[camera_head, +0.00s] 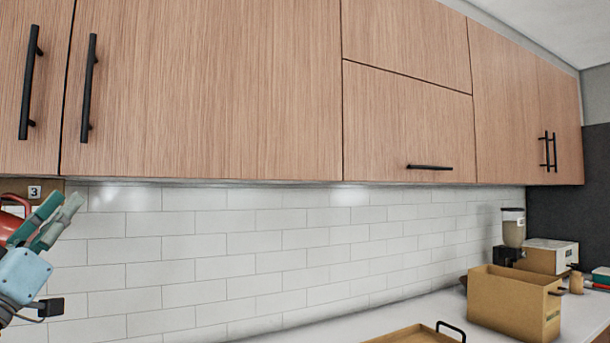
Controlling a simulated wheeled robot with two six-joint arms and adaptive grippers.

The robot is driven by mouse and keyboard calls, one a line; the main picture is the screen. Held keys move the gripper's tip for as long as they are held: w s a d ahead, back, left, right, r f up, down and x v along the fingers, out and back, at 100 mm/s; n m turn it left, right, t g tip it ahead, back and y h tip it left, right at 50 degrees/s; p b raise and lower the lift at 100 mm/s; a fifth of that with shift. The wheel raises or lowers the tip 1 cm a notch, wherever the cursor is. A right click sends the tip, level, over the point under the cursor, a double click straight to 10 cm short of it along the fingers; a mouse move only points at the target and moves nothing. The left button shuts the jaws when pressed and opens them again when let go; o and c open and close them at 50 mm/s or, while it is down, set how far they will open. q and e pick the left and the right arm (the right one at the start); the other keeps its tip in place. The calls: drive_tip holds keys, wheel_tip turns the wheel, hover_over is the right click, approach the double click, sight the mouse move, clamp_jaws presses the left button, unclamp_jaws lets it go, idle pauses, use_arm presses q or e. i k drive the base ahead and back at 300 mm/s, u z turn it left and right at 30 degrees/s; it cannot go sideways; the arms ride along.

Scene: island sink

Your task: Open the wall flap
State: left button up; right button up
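The wall flap (405,120) is a wood-grain cabinet panel, closed flush, in the right half of the head view. A black horizontal bar handle (430,167) sits near its lower edge. A second wooden panel (405,35) is directly above it, divided by a thin dark seam. My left gripper (68,198) is at the far left, below the tall cabinet doors and well away from the flap. Its two green fingers point up and right, stand apart and hold nothing visible. My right gripper is not in view.
Closed cabinet doors with vertical black handles (87,88) flank the flap. White tiles (250,245) cover the wall below. On the counter are a brown box (513,302), a tray with a black handle (412,336) and a blender-like appliance (513,228). Space before the flap looks clear.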

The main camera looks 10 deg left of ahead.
sight(396, 128)
drive_tip(key=z, duration=0.45)
drive_tip(key=i, duration=0.85)
drive_tip(key=z, duration=0.9)
drive_tip(key=i, duration=0.3)
drive_tip(key=z, duration=0.25)
